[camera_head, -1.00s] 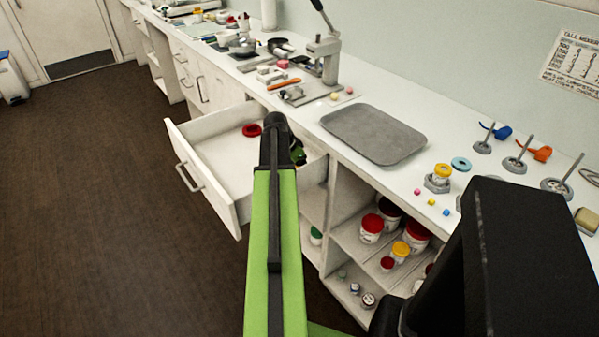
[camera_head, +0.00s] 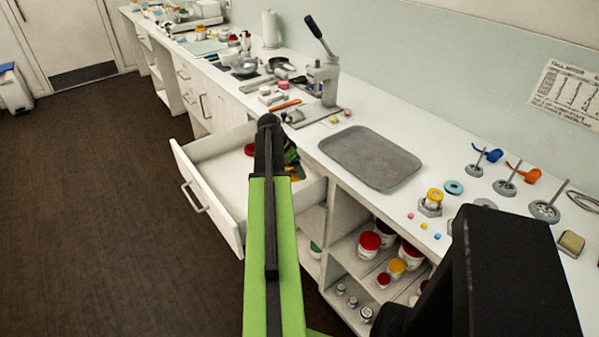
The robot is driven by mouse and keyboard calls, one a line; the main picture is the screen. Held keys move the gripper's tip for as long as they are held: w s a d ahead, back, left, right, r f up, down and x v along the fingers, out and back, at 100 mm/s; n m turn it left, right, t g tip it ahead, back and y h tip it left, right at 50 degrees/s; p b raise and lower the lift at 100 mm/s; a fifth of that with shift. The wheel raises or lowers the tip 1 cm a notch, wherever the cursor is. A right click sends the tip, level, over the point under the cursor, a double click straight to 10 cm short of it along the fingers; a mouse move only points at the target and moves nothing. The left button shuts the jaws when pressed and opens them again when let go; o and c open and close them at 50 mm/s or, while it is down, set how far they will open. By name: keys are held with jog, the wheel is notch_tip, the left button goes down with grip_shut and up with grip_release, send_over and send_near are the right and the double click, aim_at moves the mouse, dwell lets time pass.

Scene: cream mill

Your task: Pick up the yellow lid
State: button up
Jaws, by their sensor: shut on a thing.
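My gripper (camera_head: 293,165) is partly hidden behind my green arm, over the right part of the open drawer (camera_head: 208,165). A small patch of yellow, the yellow lid (camera_head: 297,172), shows at its fingers. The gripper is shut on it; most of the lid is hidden. Whether the lid touches the drawer floor cannot be told.
A red lid (camera_head: 249,149) lies in the drawer behind my arm. A grey tray (camera_head: 370,158) lies on the counter to the right. Shelves below hold several jars, one a yellow-lidded jar (camera_head: 397,268). The floor at left is clear.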

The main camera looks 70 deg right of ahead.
jog(key=w+d, duration=0.9)
jog(key=w, duration=0.4)
jog(key=shift+w, duration=0.4)
